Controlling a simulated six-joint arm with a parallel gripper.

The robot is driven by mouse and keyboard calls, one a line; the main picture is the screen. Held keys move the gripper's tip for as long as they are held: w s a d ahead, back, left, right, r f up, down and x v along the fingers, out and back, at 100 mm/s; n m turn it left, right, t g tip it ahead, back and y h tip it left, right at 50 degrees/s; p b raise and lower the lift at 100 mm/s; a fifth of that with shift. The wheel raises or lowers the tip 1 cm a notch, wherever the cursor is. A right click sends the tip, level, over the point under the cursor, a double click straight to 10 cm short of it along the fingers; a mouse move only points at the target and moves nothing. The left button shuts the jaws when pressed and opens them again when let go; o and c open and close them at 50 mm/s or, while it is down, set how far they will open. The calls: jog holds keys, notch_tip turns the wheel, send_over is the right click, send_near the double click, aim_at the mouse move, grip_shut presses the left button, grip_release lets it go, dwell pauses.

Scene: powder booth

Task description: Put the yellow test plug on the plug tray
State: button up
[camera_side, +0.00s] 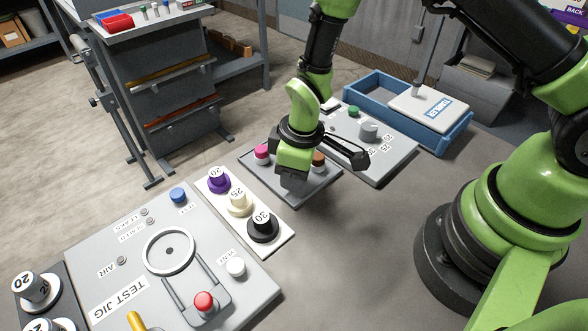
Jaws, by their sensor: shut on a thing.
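My gripper (291,182) points down over a low grey tray (262,178), which I take for the plug tray. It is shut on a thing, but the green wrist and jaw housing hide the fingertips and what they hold. I cannot make out a yellow test plug. A pink-topped plug (262,152) stands on the tray to the left of my gripper, and a brown-topped one (319,158) shows to its right. I cannot tell whether the held thing touches the tray.
The TEST JIG panel (85,255) is at lower left, with a red knob (204,301) and a yellow part (137,320) cut by the bottom edge. A white strip (281,243) holds numbered knobs. A grey panel (392,160) and blue bin (452,136) lie behind.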

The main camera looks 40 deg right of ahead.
jog(key=o, duration=1)
jog(key=shift+c, duration=0.2)
jog(key=o, duration=0.5)
jog(key=shift+r, duration=4)
